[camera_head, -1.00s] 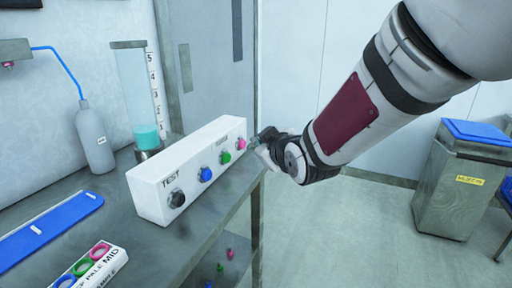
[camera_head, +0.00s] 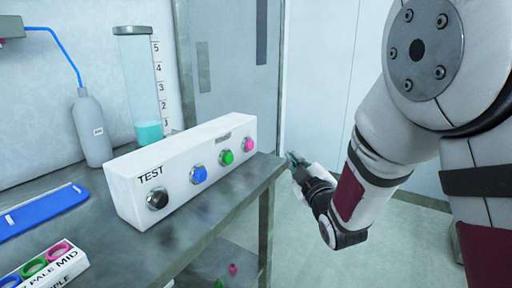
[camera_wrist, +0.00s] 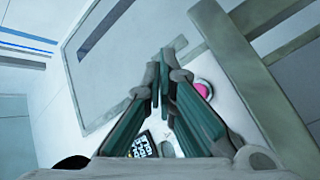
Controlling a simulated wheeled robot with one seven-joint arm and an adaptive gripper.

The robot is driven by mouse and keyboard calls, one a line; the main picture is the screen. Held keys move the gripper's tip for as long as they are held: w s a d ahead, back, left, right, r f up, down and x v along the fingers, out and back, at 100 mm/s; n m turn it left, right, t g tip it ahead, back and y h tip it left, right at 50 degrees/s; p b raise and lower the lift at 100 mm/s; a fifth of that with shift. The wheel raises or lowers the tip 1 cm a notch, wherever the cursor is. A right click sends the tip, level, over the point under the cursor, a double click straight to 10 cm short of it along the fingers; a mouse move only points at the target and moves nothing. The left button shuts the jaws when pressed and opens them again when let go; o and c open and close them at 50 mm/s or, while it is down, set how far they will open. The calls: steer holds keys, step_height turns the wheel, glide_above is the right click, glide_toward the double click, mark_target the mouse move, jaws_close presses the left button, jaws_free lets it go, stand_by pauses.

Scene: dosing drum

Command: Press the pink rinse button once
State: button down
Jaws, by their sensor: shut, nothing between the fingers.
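The pink button (camera_head: 248,144) is on the front face of a long white box (camera_head: 130,190), at its far right end. My gripper (camera_head: 290,157) is right of that end in the head view, beyond the shelf edge, apart from the button. In the wrist view my gripper (camera_wrist: 160,66) has its teal fingers together and empty. A round pink button in a pale ring (camera_wrist: 203,89) shows just right of the fingers there. Nothing hides the button in the head view.
Black (camera_head: 157,199), blue (camera_head: 198,175) and green (camera_head: 226,157) buttons share the box's face. A bottle (camera_head: 93,130) and a clear cylinder (camera_head: 140,80) stand behind it. A blue tray (camera_head: 40,212) lies left. Right of the grey shelf (camera_head: 225,210) is open floor.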

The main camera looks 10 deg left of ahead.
mark_target(249, 145)
steer(key=shift+a, duration=0.1)
steer(key=w+a, duration=0.1)
steer(key=a, duration=0.4)
steer(key=w+a+p, duration=0.1)
steer(key=a, duration=0.1)
steer(key=shift+w+a, duration=0.3)
steer(key=shift+w, duration=0.05)
steer(key=shift+w+a, duration=0.1)
steer(key=shift+a, duration=0.2)
steer(key=shift+a, duration=0.15)
stand_by(0.9)
steer(key=shift+w+a+b, duration=0.15)
steer(key=shift+a+b, duration=0.1)
steer(key=shift+b, duration=0.15)
steer(key=shift+a, duration=0.15)
